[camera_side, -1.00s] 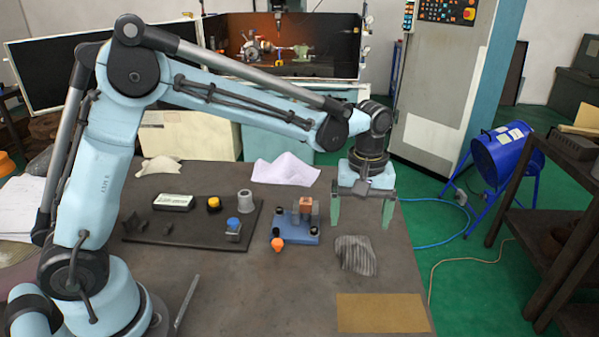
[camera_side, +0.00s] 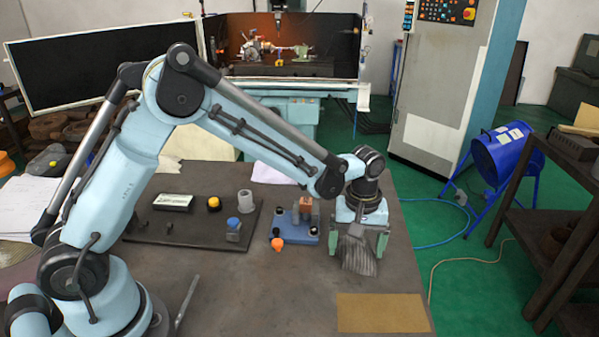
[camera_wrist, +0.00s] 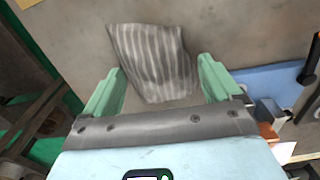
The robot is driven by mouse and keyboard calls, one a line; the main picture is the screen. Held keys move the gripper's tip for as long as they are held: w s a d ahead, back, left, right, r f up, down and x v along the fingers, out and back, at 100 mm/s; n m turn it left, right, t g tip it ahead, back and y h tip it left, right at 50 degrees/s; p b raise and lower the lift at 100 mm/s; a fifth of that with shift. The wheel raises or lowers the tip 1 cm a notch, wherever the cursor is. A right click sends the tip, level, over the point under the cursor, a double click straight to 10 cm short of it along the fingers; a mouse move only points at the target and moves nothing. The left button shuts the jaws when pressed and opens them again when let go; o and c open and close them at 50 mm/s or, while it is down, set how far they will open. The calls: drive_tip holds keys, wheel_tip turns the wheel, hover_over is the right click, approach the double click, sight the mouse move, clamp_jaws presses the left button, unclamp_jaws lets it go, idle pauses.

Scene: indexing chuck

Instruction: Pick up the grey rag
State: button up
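The grey rag (camera_side: 358,254) is striped and lies crumpled on the table near the right edge. It also shows in the wrist view (camera_wrist: 152,60), between and beyond the fingertips. My gripper (camera_side: 359,247) is low over the rag, with one green finger at each side of it. The fingers stand wide apart in the wrist view (camera_wrist: 162,82), and gaps show between them and the cloth. The upper part of the rag is partly hidden behind my gripper in the side view.
A blue fixture (camera_side: 299,233) with a copper-coloured block and an orange knob stands just left of my gripper. A dark tray (camera_side: 185,236) with several parts lies further left. A tan mat (camera_side: 381,313) lies at the front right.

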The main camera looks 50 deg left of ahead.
sight(356, 245)
drive_tip(key=c, duration=1.1)
drive_tip(key=shift+r, duration=0.1)
drive_tip(key=shift+r, duration=0.5)
wheel_tip(356, 245, up, 3)
drive_tip(key=shift+f, duration=0.2)
drive_tip(key=s+d+r, duration=0.2)
drive_tip(key=d, duration=0.1)
drive_tip(key=s+d+r, duration=0.2)
drive_tip(key=s+r, duration=0.1)
drive_tip(key=s+d+r, duration=0.2)
drive_tip(key=s+d, duration=0.1)
drive_tip(key=shift+d+r, duration=0.15)
drive_tip(key=shift+d, duration=0.15)
